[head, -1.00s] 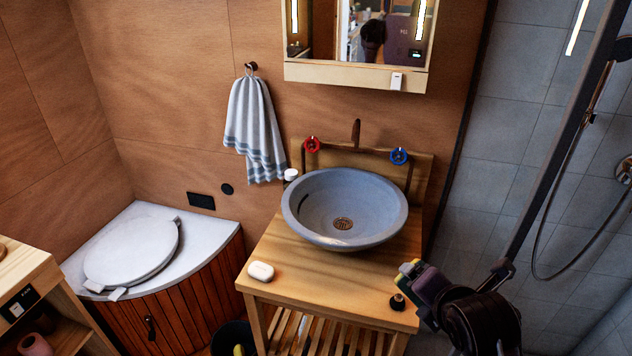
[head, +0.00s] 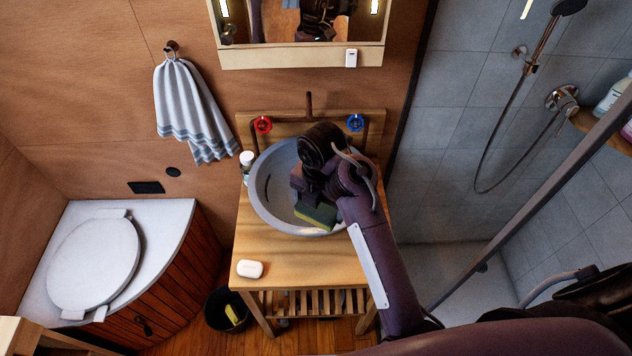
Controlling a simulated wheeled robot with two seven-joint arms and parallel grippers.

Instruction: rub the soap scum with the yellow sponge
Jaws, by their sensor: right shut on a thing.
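My right gripper (head: 307,194) reaches into the grey round sink basin (head: 266,209) from the right and points down. It is shut on the yellow sponge (head: 316,215), which has a dark green side and a yellow edge. The sponge is low over the front inner wall of the basin; I cannot tell whether it touches the surface. My wrist and forearm hide the basin's right part and drain. My left gripper is not in view.
The basin stands on a wooden vanity (head: 290,262) with a white soap bar (head: 250,269) at front left and a small bottle (head: 247,162) behind. Red (head: 263,125) and blue (head: 355,123) taps stand behind. A mirror cabinet (head: 300,55) hangs above. A shower bar (head: 530,220) slants at right.

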